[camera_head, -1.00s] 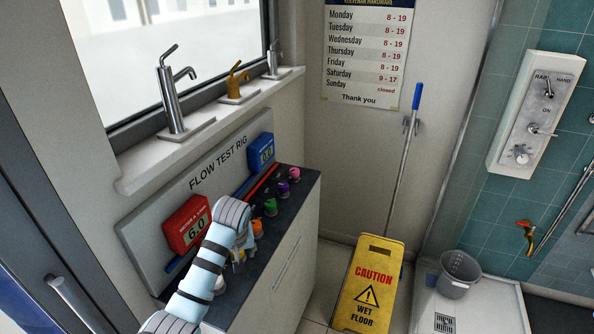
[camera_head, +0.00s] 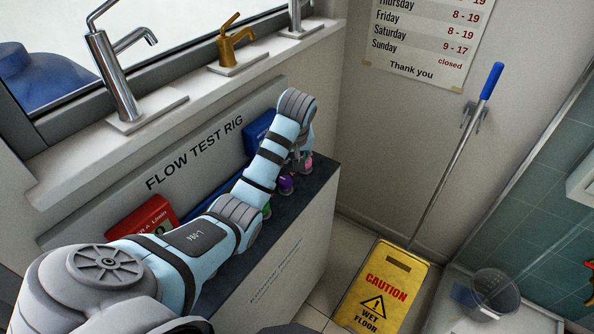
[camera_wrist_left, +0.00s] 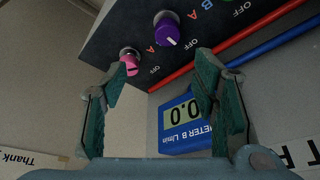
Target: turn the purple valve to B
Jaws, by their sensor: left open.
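The purple valve (camera_head: 286,184) is a round knob on the dark top of the flow test rig. In the left wrist view the purple valve (camera_wrist_left: 167,29) is at the top, with a white mark at its lower edge; the exact label it points to is hard to tell. My left gripper (camera_head: 305,162) is beyond the purple valve, near the pink valve (camera_head: 308,165). In the wrist view my left gripper (camera_wrist_left: 160,78) is open and empty, with the pink valve (camera_wrist_left: 130,62) near its left finger and the purple valve past the fingertips. My right gripper is not in view.
A blue meter B (camera_wrist_left: 187,125) reads 0.0 behind the valves. The red meter (camera_head: 147,222) is partly hidden by my left arm. A ledge with taps (camera_head: 240,50) runs above the rig. A yellow wet-floor sign (camera_head: 383,290) stands to the right on the floor.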

